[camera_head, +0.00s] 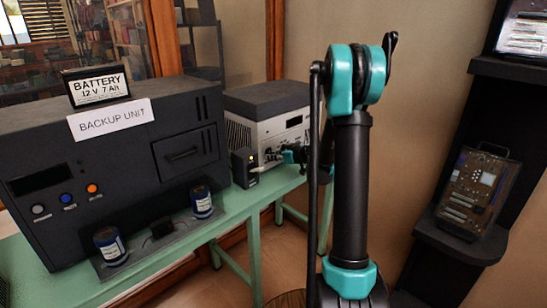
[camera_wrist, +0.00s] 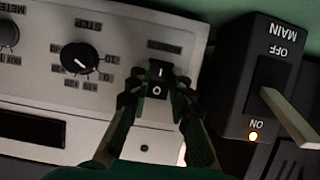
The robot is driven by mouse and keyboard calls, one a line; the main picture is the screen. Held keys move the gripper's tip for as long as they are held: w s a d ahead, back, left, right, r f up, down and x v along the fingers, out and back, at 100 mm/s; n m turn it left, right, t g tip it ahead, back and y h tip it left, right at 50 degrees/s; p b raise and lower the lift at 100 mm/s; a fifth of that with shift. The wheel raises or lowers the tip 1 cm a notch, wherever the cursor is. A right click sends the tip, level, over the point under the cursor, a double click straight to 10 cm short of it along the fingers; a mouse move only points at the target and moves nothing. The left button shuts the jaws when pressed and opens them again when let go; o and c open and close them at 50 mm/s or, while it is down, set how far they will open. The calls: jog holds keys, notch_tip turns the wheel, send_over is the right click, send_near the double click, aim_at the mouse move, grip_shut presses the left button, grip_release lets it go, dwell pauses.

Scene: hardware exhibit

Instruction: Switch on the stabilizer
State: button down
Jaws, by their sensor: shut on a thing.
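The stabilizer (camera_head: 262,128) is a box with a dark top and a pale front panel, on the green bench behind the backup unit. In the wrist view its pale panel (camera_wrist: 115,42) appears upside down, with a black rocker switch (camera_wrist: 157,80) marked I and O. My gripper (camera_wrist: 157,92) is at this switch, with one finger on each side, shut on it. In the head view my gripper (camera_head: 291,156) is at the stabilizer's front, small and partly hidden by my arm. I cannot tell which way the rocker is pressed.
A dark MAIN switch box (camera_wrist: 255,75) stands close beside my gripper, with a protruding lever and a lit lamp by ON. A STEP knob (camera_wrist: 80,58) is on the panel. The backup unit (camera_head: 115,150) with a battery (camera_head: 97,86) on top fills the left. A shelf (camera_head: 460,240) stands right.

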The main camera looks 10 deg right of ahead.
jog(key=shift+f, duration=0.1)
jog(key=shift+f+t+y, duration=0.2)
jog(key=shift+t+y, duration=0.3)
jog(key=shift+t, duration=0.2)
jog(key=shift+f+t+y, duration=0.2)
jog(key=shift+t+y, duration=0.5)
jog(key=shift+t, duration=0.2)
jog(key=c, duration=1.4)
grip_release()
jog(key=shift+o, duration=0.2)
jog(key=shift+v, duration=3.75)
